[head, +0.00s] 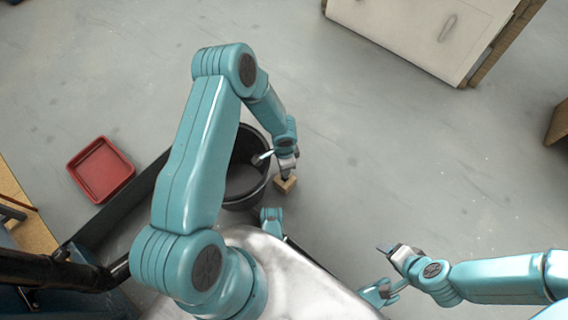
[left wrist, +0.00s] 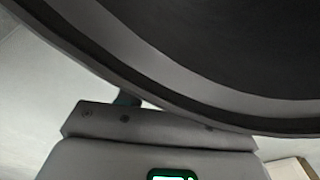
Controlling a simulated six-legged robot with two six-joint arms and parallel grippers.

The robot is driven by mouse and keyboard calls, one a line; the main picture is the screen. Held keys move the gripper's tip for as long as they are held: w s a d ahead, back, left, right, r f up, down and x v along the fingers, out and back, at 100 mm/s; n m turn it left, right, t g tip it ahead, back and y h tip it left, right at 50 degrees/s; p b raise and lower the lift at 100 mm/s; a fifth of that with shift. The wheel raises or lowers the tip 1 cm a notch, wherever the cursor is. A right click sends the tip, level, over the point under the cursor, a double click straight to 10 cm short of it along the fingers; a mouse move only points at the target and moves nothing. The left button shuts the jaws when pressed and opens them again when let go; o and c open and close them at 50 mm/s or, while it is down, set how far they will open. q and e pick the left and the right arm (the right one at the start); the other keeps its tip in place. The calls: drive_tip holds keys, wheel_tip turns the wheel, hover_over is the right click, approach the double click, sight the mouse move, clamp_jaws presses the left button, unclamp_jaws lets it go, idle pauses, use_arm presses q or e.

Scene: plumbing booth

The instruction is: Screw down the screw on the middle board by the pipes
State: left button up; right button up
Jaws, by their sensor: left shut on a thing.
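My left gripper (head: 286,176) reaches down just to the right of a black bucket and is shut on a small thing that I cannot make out. A small wooden block (head: 288,186) shows right at its fingertips; I cannot tell whether it is gripped or only touched. In the left wrist view the grey gripper body (left wrist: 150,150) fills the bottom and its fingertips are hidden. A dark teal bit (left wrist: 127,99) shows behind it. My right gripper (head: 387,249) hangs over bare floor at the lower right, its jaws too small to judge. No screw, pipes or middle board can be made out.
The black bucket (head: 262,192) stands close beside the left gripper; its rim (left wrist: 190,110) fills the top of the wrist view. A red tray (head: 101,170) lies to the left. A white cabinet (head: 420,35) stands at the top right. The floor between is clear.

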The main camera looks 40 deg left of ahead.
use_arm(q)
drive_tip(key=o, duration=1.2)
drive_tip(key=shift+r, duration=0.1)
drive_tip(key=shift+w+d+r+n+p, duration=0.15)
drive_tip(key=shift+w+r+n+p, duration=0.45)
drive_tip(key=shift+r+p, duration=4.25)
drive_tip(key=shift+w+d+r+n+p, duration=0.1)
drive_tip(key=shift+w+r+n+p, duration=0.55)
drive_tip(key=shift+r+p, duration=4.15)
drive_tip(key=shift+w+d+r+n+p, duration=0.15)
drive_tip(key=shift+w+r+n+p, duration=0.6)
drive_tip(key=shift+r, duration=7.7)
drive_tip(key=shift+m+p, duration=0.3)
drive_tip(key=shift+p, duration=0.15)
